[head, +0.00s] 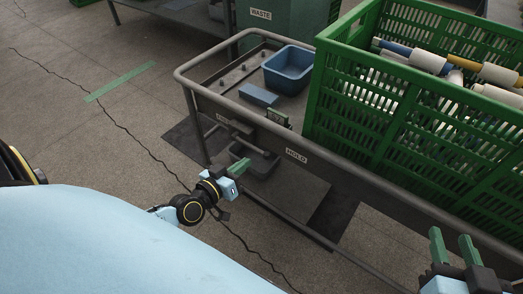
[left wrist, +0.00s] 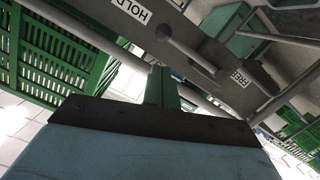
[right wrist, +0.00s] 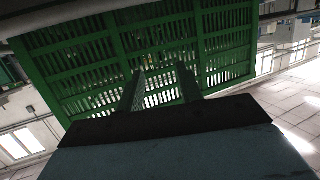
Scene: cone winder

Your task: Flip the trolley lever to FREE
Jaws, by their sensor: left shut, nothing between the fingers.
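The trolley (head: 340,170) has a grey rail with a FREE label (head: 222,117) at left and a HOLD label (head: 296,155) at right. The grey lever (left wrist: 188,52) lies between these labels in the left wrist view. Its thicker rounded end is on the HOLD side and its other end is near the FREE label (left wrist: 240,79). My left gripper (head: 240,167) is shut and empty, in front of and below the rail; its fingers (left wrist: 162,85) appear just short of the lever, with no clear contact. My right gripper (head: 453,246) is open and empty beside the trolley's right part.
A green crate (head: 400,110) with yarn cones stands on the trolley. A blue bin (head: 289,70) and a blue-grey block (head: 258,95) lie on its left part. A green WASTE bin (head: 280,20) stands behind. The floor left of the trolley is clear.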

